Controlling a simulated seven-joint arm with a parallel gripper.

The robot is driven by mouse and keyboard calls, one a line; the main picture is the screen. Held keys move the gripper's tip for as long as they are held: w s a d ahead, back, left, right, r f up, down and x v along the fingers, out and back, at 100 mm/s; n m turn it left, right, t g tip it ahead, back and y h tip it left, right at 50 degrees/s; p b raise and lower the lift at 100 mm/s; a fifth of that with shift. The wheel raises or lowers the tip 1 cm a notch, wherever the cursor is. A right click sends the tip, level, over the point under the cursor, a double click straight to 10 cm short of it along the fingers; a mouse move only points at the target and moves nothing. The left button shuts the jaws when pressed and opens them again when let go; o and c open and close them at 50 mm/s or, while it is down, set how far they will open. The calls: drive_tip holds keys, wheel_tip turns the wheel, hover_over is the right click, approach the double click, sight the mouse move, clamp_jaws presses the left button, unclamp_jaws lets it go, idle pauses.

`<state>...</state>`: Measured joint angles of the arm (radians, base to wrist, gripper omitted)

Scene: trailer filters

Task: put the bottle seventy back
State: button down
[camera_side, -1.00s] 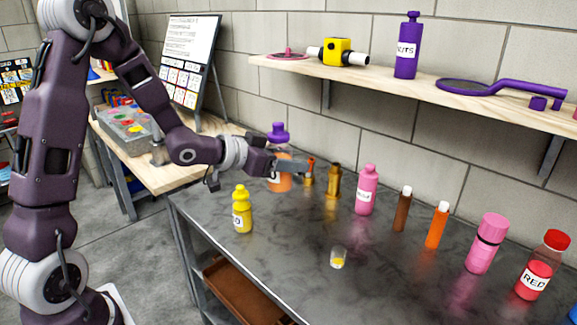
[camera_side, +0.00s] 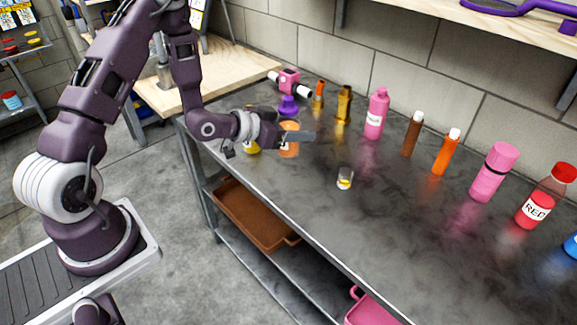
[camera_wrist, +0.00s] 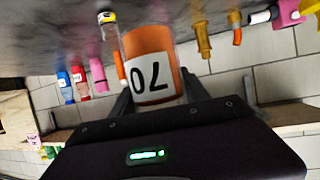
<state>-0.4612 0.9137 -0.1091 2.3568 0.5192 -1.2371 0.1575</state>
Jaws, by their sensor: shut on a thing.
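The bottle seventy is orange with a purple cap (camera_side: 288,105). Its orange body (camera_side: 289,151) is partly hidden by my gripper (camera_side: 300,136) in the side view. In the wrist view the bottle (camera_wrist: 146,42) shows a white label reading 70, upside down, between the dark fingers. My gripper is shut on its body, and the bottle looks about upright. It is over the left part of the grey table (camera_side: 300,215); I cannot tell whether its base touches the table.
A yellow bottle (camera_side: 252,147) is close by, partly hidden behind my gripper. A small glass (camera_side: 345,178) with yellow contents stands to the right. A pink device (camera_side: 289,82), a pink bottle (camera_side: 377,113) and several other bottles line the back. The front middle is clear.

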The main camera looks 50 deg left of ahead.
wheel_tip(320, 180, down, 11)
drive_tip(key=shift+r, duration=0.1)
drive_tip(key=shift+f, duration=0.2)
drive_tip(key=c, duration=0.6)
unclamp_jaws()
drive_tip(key=shift+o, duration=0.2)
drive_tip(key=shift+s+a+r, duration=0.1)
drive_tip(key=shift+s+r, duration=0.15)
drive_tip(key=shift+s, duration=0.1)
drive_tip(key=v, duration=0.7)
